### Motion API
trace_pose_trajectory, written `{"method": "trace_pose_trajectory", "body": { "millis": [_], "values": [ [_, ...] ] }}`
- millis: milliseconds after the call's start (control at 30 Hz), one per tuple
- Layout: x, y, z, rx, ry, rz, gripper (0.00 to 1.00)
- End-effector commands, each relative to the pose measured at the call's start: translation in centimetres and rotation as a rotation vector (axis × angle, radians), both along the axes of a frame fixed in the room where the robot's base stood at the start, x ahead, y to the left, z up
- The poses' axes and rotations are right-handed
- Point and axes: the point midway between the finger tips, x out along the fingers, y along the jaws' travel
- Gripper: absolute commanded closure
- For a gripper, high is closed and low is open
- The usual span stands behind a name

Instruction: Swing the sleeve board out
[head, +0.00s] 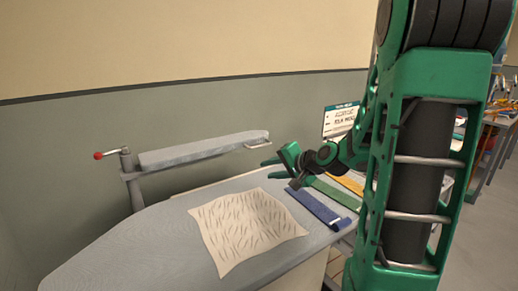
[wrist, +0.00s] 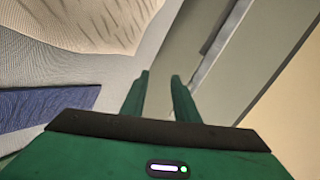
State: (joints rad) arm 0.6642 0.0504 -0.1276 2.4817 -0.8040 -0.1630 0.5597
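The sleeve board (head: 195,151) is a long, narrow grey padded board. It runs along the wall above the back edge of the ironing board, carried at its left end by a grey post (head: 133,185). A lever with a red knob (head: 98,156) sticks out left of the post. A pale loop handle (head: 258,146) is on the board's right end. My gripper (head: 268,170) is just below and right of that handle, apart from it. In the wrist view its two fingers (wrist: 159,95) stand apart with nothing between them. I cannot clearly identify the handle in the wrist view.
The grey ironing board (head: 130,245) lies below, with a patterned cream cloth (head: 248,228) on it. A blue strip (head: 318,208) lies right of the cloth, under my arm. A sign (head: 341,118) stands behind my arm. The wall is close behind the sleeve board.

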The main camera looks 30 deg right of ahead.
Motion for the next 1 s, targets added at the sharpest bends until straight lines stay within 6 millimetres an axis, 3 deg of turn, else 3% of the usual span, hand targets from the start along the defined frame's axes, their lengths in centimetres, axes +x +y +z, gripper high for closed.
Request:
{"method": "trace_pose_trajectory", "body": {
  "millis": [100,300,467,1000],
  "values": [
    [2.2,-2.5,1.9,0.149,-0.137,-0.110,0.72],
    [3.6,-4.8,4.0,0.278,-0.258,-0.199,0.72],
    [4.8,-4.9,4.0,0.291,-0.271,-0.206,0.72],
    [13.1,-4.4,2.2,0.288,-0.270,-0.203,0.72]
  ]
}}
